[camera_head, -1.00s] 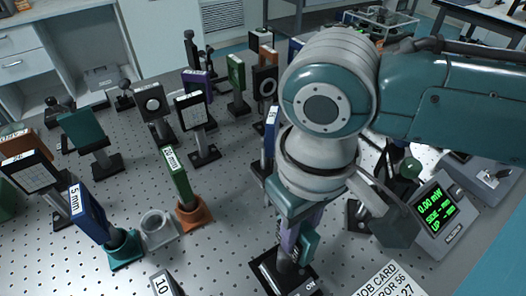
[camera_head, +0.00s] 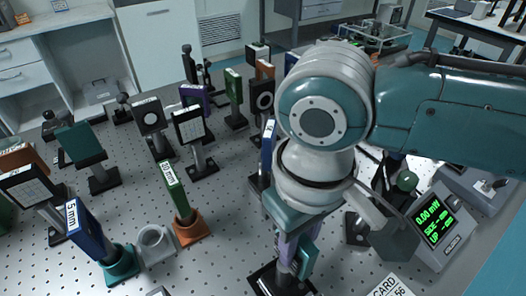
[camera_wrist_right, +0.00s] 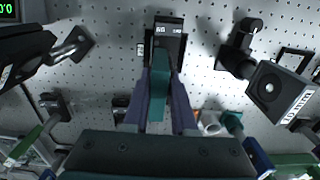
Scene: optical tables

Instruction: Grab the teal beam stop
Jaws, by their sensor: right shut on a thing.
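A teal plate, which looks like the teal beam stop (camera_head: 309,253), stands at the front middle beneath my right arm, above a black base. In the right wrist view the teal beam stop (camera_wrist_right: 159,88) is edge-on between two purple-grey fingers. My right gripper (camera_head: 290,250) points down and is shut on it; the fingertips (camera_wrist_right: 160,115) sit on either side. The wrist hides part of it in the head view. Another teal plate (camera_head: 82,143) stands on a post at the left. My left gripper is not in view.
The black labelled base (camera_head: 268,283) is under the held piece. A meter (camera_head: 440,228) stands right. Several mounted optics crowd behind.

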